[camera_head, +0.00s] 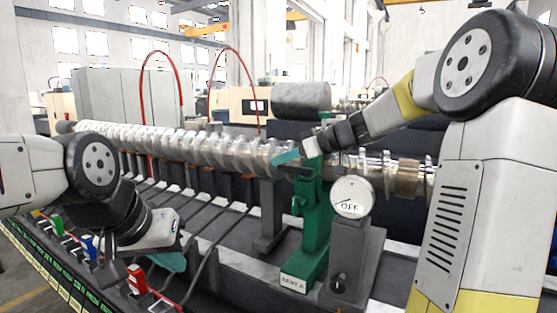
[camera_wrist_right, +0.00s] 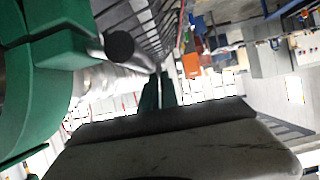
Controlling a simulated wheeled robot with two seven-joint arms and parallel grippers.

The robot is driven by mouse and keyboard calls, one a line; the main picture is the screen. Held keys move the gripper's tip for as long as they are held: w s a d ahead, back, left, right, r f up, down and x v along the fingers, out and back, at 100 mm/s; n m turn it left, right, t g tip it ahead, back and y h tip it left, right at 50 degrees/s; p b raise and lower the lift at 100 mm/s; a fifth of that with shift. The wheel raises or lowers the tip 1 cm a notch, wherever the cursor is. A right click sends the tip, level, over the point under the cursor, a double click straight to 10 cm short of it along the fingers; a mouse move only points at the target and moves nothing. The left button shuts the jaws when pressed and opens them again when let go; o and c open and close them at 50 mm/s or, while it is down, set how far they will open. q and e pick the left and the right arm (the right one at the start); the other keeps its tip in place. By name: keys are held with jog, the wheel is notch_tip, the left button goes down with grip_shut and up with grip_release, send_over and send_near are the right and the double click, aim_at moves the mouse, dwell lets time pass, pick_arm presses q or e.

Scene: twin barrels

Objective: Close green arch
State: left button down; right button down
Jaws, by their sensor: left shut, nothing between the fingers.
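The green arch (camera_head: 317,225) stands upright around the middle of the metal shaft (camera_head: 215,150), with a small white label at its foot. Its upper part is partly hidden by my right arm, so I cannot tell how far it is open. My right gripper (camera_head: 287,157) is at the arch's top, just above the shaft. In the right wrist view, its two dark green fingers (camera_wrist_right: 159,92) lie close together with a thin gap. Green arch parts (camera_wrist_right: 50,90) and a dark round knob (camera_wrist_right: 119,45) are left of them. My left gripper (camera_head: 172,262) is shut and empty, low at the front left.
A grey pedestal with a round "OFF" dial (camera_head: 352,197) stands just right of the arch. A grey cylinder (camera_head: 301,98) is behind it. A row of coloured blocks, including a red one (camera_head: 137,280), lines the front edge near my left gripper. Red hoses (camera_head: 150,105) rise behind the shaft.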

jog(key=s+d+r, duration=0.6)
jog(key=r, duration=0.2)
jog(key=s+f+m+h, duration=0.4)
jog(key=s+f, duration=0.5)
jog(key=s, duration=0.3)
jog(key=s+d+f+m+h, duration=0.1)
jog(key=s+f+m+h, duration=0.3)
jog(key=s, duration=0.8)
notch_tip(320, 180, down, 5)
jog(key=shift+d+r+m+g+h, duration=0.15)
jog(key=shift+d+m+g+h, duration=0.2)
jog(key=shift+m, duration=0.85)
jog(key=c, duration=2.2)
grip_release()
jog(key=shift+a, duration=0.1)
